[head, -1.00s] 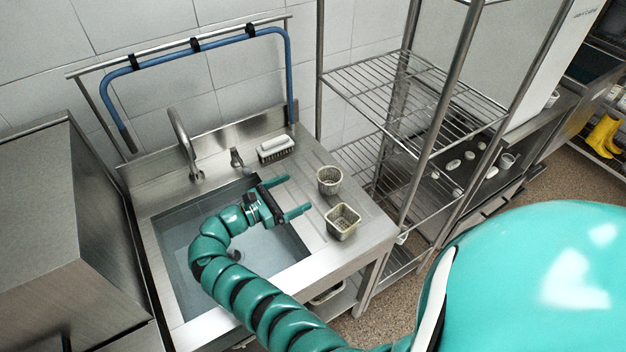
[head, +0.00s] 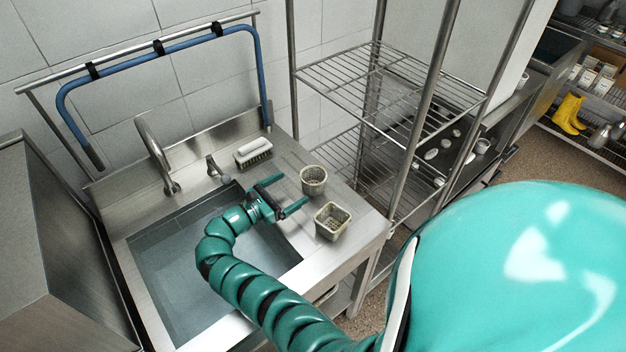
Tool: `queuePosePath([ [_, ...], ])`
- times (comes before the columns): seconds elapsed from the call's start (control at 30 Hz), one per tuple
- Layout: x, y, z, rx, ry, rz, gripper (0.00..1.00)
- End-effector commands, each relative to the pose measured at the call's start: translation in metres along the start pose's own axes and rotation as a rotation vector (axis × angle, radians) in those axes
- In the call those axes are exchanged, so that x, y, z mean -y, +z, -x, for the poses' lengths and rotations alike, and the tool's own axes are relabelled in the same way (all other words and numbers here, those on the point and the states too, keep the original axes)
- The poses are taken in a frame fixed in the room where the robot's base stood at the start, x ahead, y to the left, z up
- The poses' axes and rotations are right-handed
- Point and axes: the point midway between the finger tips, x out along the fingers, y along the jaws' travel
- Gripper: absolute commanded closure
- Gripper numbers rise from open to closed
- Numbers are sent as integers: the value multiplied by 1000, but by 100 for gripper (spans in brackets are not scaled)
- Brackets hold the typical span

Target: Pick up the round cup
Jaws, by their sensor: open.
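The round cup (head: 313,181) is a small beige perforated basket. It stands upright on the steel drainboard to the right of the sink. A square perforated basket (head: 332,221) stands just in front of it, nearer to me. My gripper (head: 291,193) is open, its two teal fingers pointing right toward the round cup. The fingertips are just left of the cup, one toward its back side and one toward its front side. Nothing is between the fingers. I cannot tell whether the near finger touches the cup.
The sink basin (head: 160,255) holds water under my arm. A faucet (head: 155,155) and a white brush (head: 253,152) are behind it. A wire shelf rack (head: 385,85) stands close on the right of the drainboard. A blue hose (head: 170,40) hangs on the wall rail.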

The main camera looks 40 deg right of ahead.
Motion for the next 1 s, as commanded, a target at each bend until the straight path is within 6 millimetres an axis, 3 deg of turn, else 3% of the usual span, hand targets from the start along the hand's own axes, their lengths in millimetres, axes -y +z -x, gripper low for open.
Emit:
queuePosePath([
  [0.2,1,1,-35,0,-2,2,4],
  [0.53,0,1,-54,-1,0,1,4],
  [0.83,1,0,-93,-1,-3,1,4],
  [1.0,0,-2,-96,-1,0,0,4],
])
